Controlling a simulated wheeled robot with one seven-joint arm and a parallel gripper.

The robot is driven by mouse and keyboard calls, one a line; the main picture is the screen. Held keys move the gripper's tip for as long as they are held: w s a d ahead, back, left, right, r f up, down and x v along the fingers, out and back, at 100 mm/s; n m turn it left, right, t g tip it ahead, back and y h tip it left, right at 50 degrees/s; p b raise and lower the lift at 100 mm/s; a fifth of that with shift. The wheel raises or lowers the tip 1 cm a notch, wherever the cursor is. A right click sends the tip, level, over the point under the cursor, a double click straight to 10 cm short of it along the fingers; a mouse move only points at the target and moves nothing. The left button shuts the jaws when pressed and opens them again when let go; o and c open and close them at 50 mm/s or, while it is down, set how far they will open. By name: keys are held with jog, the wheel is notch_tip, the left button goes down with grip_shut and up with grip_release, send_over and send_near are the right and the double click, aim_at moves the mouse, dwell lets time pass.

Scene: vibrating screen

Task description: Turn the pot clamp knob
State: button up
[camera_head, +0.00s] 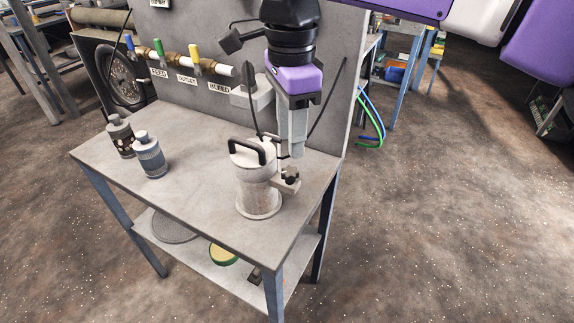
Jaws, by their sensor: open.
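A pale metal pot (257,190) with a black arched handle (248,150) on its lid stands upright on the table. A clamp sits on the pot's right side, with a small dark knob (290,174) on it. My gripper (291,150) points down from above, just behind and above the knob at the pot's right rim. Its jaws are open. I cannot tell whether the fingertips touch the clamp, as they overlap it in the picture.
Two small canisters (149,156) (121,137) stand at the table's left. The table top (190,195) is clear in front of them. Behind rises a grey panel (215,40) with a pipe and yellow, green and blue valve levers. A lower shelf (200,252) holds round discs.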

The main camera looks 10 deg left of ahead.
aim_at(290, 170)
jog(key=shift+f, duration=3.6)
grip_shut()
